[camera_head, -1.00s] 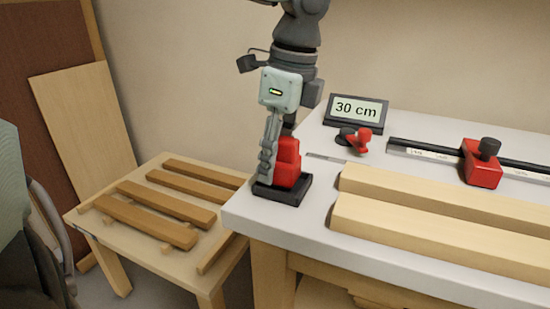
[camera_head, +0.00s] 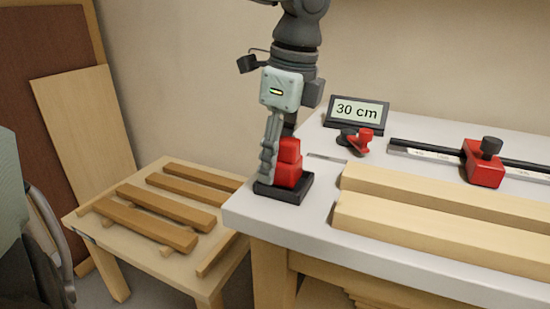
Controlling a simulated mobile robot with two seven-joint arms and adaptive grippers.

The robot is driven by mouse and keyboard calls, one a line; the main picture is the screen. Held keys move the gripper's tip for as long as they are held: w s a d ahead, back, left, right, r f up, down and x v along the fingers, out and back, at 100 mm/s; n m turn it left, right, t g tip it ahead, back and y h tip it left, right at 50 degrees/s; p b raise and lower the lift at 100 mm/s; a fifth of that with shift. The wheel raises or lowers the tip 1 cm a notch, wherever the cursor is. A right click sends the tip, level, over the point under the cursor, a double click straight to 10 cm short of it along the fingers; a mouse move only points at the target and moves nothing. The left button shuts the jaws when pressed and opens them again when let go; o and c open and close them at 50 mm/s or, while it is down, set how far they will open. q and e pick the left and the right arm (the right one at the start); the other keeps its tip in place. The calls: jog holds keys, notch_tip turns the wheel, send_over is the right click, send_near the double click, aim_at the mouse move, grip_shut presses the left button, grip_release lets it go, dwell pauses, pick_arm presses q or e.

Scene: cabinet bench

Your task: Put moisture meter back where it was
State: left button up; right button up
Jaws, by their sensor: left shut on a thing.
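The red moisture meter (camera_head: 289,165) stands upright in the small black holder (camera_head: 292,196) at the left corner of the white bench top (camera_head: 250,214). My left gripper (camera_head: 279,165) comes down from above and is shut on the meter. Its near finger covers the meter's left side, and the far finger is mostly hidden. My right gripper is not in view.
A display reading 30 cm (camera_head: 357,114) and a small red and black tool (camera_head: 354,140) are behind the holder. Light wooden boards (camera_head: 440,226) and a rail with a red stop (camera_head: 484,163) lie to the right. A lower wooden table (camera_head: 150,250) holds several brown strips.

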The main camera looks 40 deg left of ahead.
pick_arm(q)
jog(key=shift+o, duration=0.2)
jog(key=shift+s+f, duration=0.3)
jog(key=shift+f, duration=0.35)
jog(key=o, duration=1.3)
jog(key=shift+w+f, duration=0.15)
jog(key=shift+w, duration=0.05)
jog(key=shift+o, duration=0.2)
jog(key=shift+w+r, duration=0.1)
jog(key=shift+r, duration=0.25)
